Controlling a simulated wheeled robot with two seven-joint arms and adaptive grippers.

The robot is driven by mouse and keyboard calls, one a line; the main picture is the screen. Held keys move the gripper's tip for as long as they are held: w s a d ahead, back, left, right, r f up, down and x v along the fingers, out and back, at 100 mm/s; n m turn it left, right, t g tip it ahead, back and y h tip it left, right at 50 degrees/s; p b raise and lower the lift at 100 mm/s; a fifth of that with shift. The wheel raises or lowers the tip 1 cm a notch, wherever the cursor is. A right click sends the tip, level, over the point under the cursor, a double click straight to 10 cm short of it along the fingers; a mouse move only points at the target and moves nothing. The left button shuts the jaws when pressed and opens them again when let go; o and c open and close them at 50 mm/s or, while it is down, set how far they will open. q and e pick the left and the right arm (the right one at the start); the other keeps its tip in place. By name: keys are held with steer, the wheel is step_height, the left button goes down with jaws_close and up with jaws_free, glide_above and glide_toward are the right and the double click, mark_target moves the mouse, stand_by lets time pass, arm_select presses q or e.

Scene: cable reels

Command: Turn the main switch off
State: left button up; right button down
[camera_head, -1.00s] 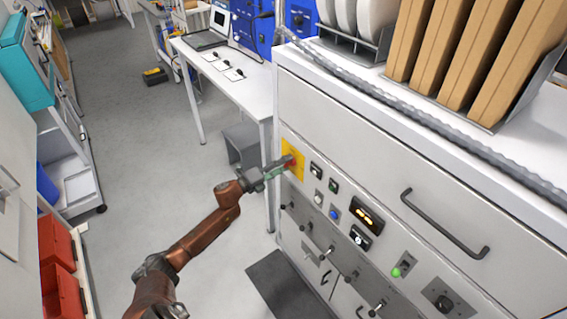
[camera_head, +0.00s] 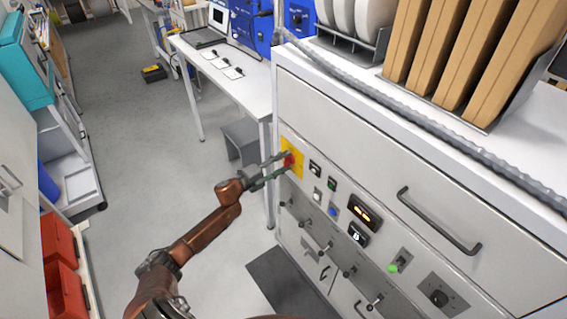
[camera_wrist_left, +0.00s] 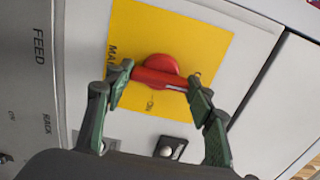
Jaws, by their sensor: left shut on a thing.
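The main switch is a red rotary knob (camera_head: 288,162) on a yellow plate (camera_head: 299,152) at the upper left of the cabinet's front panel. My left gripper (camera_head: 290,163) is at the knob, one finger above and one below it. In the left wrist view, the red knob (camera_wrist_left: 158,66) sits on the yellow plate (camera_wrist_left: 205,38), its bar lying across the picture with a pale mark near the right end. The left gripper (camera_wrist_left: 160,77) is shut on the bar, a fingertip at each end. My right gripper is not in view.
The panel beside the switch has small buttons, lit amber displays (camera_head: 364,211) and a green lamp (camera_head: 393,267). A drawer handle (camera_head: 438,220) sticks out to the right.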

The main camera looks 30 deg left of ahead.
arm_select(q)
steer(key=shift+a, duration=0.1)
steer(key=o, duration=1.2)
steer(key=shift+c, duration=0.2)
steer(key=v, duration=1.2)
steer(key=shift+f, duration=0.1)
